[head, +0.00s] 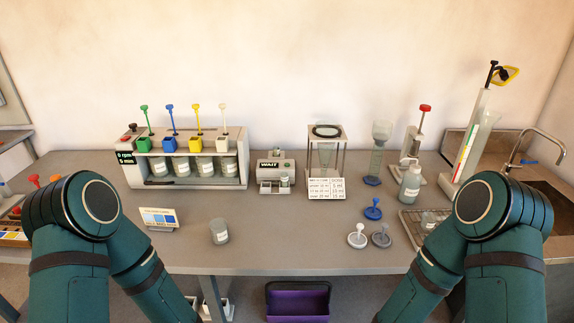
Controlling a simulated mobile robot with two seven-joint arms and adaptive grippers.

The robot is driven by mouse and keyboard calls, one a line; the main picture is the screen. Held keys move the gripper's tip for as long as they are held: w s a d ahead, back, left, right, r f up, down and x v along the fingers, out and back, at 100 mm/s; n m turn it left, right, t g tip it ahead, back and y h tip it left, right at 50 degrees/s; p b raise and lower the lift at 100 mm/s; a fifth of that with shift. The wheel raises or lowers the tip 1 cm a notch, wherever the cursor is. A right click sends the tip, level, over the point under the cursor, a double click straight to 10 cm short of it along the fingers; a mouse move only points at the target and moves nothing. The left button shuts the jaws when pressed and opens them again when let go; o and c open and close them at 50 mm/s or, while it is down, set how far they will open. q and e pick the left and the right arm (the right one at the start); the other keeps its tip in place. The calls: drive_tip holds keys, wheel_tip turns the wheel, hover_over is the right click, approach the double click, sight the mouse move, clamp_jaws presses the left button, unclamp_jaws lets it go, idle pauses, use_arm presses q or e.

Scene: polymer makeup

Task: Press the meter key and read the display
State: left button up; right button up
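The meter (276,175) is a small light grey box at the back middle of the bench. Its dark display (268,164) reads "WAIT" in light letters. A small vial with a pale label (284,181) stands at the meter's front right. The meter's key is too small to make out for certain. Both of my arms show only as dark green links at the lower left and lower right, bent downward. Both grippers are below the picture's edge and out of view.
Left of the meter stands a rack (242,172) with colored dispensers and several jars. A card stand (159,219) and grey jar (220,231) stand in front. Bench directly before the meter is clear.

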use_arm(q)
clamp_jaws()
idle(1.1)
